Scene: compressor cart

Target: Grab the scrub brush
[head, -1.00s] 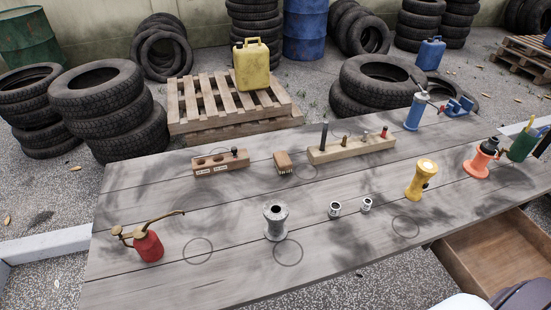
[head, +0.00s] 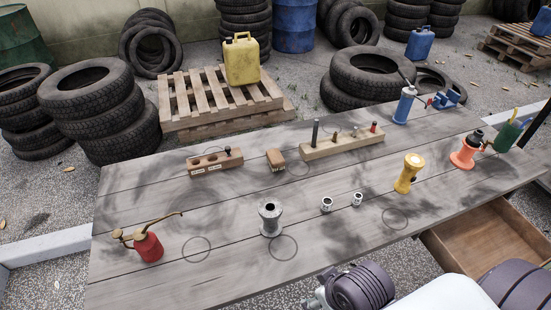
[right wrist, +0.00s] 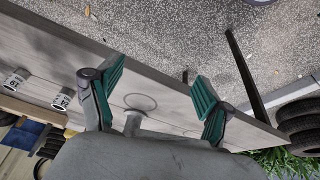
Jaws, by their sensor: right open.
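The scrub brush looks to be the small brown wooden block (head: 276,155) with a darker, bristly lower front edge. It lies on the grey plank table (head: 150,205), between two wooden racks, towards the far edge in the head view. My right gripper (right wrist: 157,88) is open and empty in the right wrist view, with its green-padded fingers spread near the table edge. The brush is not seen in that view. In the head view my right arm shows at the bottom, away from the brush, and its fingers cannot be made out. My left gripper is not in view.
A grey spool (head: 270,219), two metal sockets (head: 327,204) and a yellow flashlight-like item (head: 407,173) stand nearer than the brush. A peg rack (head: 340,143) is right of it, a holed block (head: 215,163) left. A red oil can (head: 149,247) stands front left. An open drawer (head: 490,243) juts out right.

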